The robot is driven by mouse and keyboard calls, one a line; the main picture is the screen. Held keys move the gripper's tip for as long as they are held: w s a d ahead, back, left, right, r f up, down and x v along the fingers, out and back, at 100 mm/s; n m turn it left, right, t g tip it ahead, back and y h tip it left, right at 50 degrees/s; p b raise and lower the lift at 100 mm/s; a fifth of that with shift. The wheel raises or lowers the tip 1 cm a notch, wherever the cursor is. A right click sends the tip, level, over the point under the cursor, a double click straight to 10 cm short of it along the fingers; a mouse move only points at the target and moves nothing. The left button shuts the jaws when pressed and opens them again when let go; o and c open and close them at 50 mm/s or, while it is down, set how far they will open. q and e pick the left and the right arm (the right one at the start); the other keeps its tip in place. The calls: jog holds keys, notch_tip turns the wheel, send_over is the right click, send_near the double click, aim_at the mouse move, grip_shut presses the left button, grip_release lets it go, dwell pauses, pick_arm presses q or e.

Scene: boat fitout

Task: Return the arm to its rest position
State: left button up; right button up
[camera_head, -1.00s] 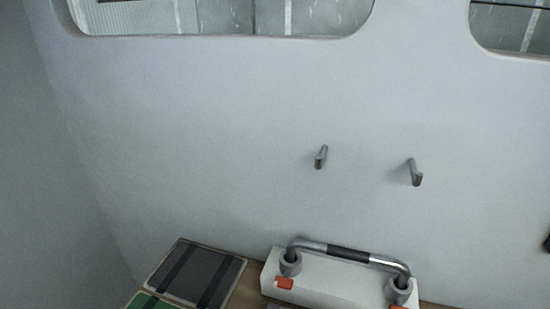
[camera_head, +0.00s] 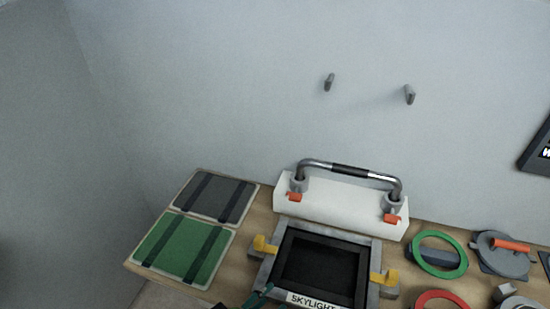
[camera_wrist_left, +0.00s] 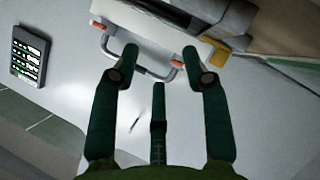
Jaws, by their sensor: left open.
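My left gripper (camera_head: 260,297) shows only as a small dark green piece at the bottom edge of the head view, in front of the skylight frame. In the left wrist view the same gripper (camera_wrist_left: 160,58) has its green fingers spread, with nothing between them. Beyond the fingers, a metal bar handle (camera_wrist_left: 165,74) on a white block shows in that view. Most of the left arm is hidden below the head view. My right gripper is in neither view.
The bench holds a grey pad (camera_head: 214,198), a green pad (camera_head: 184,247), a skylight frame (camera_head: 283,235) with yellow clips, a white block (camera_head: 340,207) with the handle (camera_head: 350,169), and a green ring (camera_head: 438,254). Two wall pegs (camera_head: 329,82) (camera_head: 409,94) stick out above.

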pick_arm(q)
jog(key=s+a+f+m+g+y, duration=0.25)
jog(key=s+a+g+y, duration=0.2)
jog(key=a, duration=0.45)
jog(key=s+a+f+m+g+y, duration=0.1)
jog(key=s+a+m+g+y, duration=0.25)
jog(key=s+a, duration=0.4)
notch_tip(320, 180, down, 25)
jog(key=s+a, duration=0.1)
jog(key=s, duration=0.1)
jog(key=s+a+f+g, duration=0.1)
jog(key=s+a+f, duration=0.2)
jog(key=s+f, duration=0.9)
jog(key=shift+s, duration=1.2)
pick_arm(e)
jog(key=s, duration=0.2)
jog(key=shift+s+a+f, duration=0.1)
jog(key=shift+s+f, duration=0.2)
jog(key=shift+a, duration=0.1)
